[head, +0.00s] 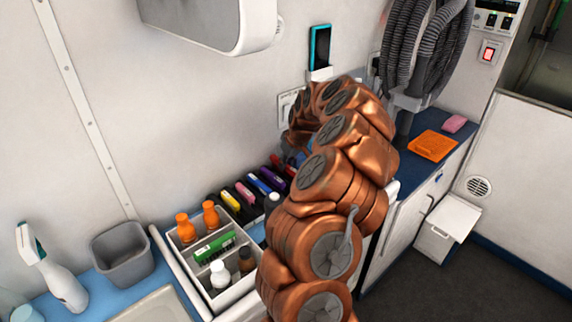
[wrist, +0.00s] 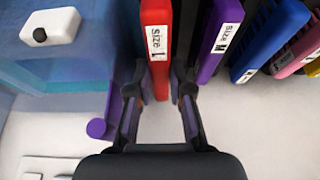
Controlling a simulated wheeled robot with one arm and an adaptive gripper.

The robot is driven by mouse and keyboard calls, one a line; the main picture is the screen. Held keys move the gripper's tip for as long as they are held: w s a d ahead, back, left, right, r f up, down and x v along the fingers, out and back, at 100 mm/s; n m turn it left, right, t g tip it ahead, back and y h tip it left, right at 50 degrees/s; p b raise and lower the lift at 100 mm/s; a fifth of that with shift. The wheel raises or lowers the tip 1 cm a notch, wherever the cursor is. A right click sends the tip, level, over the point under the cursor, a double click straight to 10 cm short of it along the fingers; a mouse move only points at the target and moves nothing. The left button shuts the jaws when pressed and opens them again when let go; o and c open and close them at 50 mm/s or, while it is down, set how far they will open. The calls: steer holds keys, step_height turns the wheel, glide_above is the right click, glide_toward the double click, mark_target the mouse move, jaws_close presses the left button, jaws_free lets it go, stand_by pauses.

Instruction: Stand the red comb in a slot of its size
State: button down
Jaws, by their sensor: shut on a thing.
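A red comb (wrist: 155,35) with a white "size L" label stands at the top middle of the wrist view. My gripper (wrist: 165,95) is shut on its near end, one finger at each side. In the head view my copper arm hides the gripper and most of the comb. A black rack (head: 228,199) against the wall holds a row of coloured combs. A purple comb (wrist: 221,40) labelled "size M" is just right of the red one, with a dark gap between. Whether the red comb is seated in a slot cannot be told.
Blue (wrist: 268,40) and pink (wrist: 290,62) combs stand farther right. A white divided caddy (head: 190,262) with orange bottles and a green box is in front of the rack. A grey bin (head: 122,256) and spray bottle (head: 62,280) stand left. An orange item (head: 433,146) lies on the right counter.

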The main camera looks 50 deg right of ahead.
steer(key=shift+f, duration=0.7)
steer(key=shift+f, duration=0.1)
steer(key=shift+f, duration=0.15)
steer(key=c, duration=1.3)
jaws_free()
steer(key=shift+c, duration=0.2)
steer(key=shift+r, duration=0.35)
steer(key=b+v, duration=0.3)
steer(key=v, duration=0.9)
steer(key=shift+w+a, duration=0.1)
